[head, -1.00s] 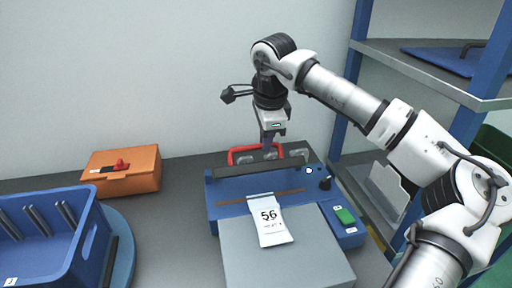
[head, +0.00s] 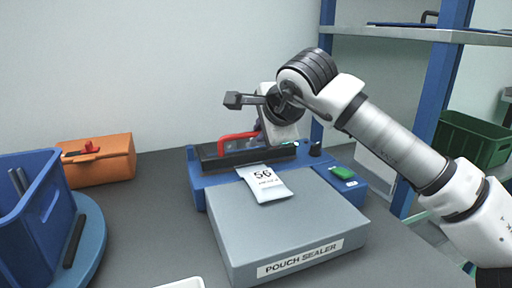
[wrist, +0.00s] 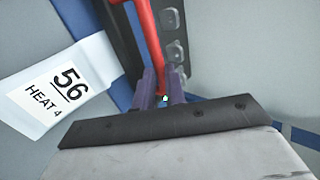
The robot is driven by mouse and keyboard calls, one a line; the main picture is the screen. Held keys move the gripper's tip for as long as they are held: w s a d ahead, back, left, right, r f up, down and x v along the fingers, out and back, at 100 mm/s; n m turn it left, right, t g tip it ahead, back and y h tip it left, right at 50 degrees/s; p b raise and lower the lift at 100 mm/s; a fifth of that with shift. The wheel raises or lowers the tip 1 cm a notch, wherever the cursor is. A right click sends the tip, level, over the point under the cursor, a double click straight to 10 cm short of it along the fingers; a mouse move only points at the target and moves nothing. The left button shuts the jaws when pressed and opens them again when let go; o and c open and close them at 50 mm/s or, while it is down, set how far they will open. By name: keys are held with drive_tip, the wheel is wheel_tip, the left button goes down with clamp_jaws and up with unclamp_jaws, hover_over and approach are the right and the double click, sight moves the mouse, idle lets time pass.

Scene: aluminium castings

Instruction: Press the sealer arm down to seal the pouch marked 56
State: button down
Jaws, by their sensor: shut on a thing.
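The pouch sealer (head: 280,222) is a grey and blue machine on the bench. Its dark sealer arm (head: 222,160) with a red handle (head: 236,136) lies low across the blue back part, over the upper end of the pouch. The white pouch marked 56 (head: 266,188) lies on the grey top; the wrist view shows its label (wrist: 60,92) reading 56, HEAT 4. My gripper (wrist: 163,92) has its purple fingers shut on the red handle, which also shows in the wrist view (wrist: 146,35). In the head view my wrist partly hides the fingers and the handle's right end.
An orange box (head: 105,165) and a blue bin (head: 35,215) on a round blue stand are at the left. A green button (head: 341,172) is on the sealer's right side. Shelving with blue posts (head: 437,110) and a green crate (head: 475,140) stand at the right.

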drive_tip(key=shift+s+d+f+t+y+b, duration=0.15)
drive_tip(key=shift+f+t+b, duration=0.2)
drive_tip(key=shift+b, duration=0.4)
drive_tip(key=shift+s+d+f+t+y+b, duration=0.15)
drive_tip(key=shift+f+t+b, duration=0.2)
drive_tip(key=shift+b, duration=0.35)
drive_tip(key=shift+a+r, duration=0.1)
drive_tip(key=c, duration=1.5)
unclamp_jaws()
drive_tip(key=shift+o, duration=0.2)
drive_tip(key=shift+s, duration=0.1)
drive_tip(key=v, duration=1.3)
drive_tip(key=shift+s, duration=0.3)
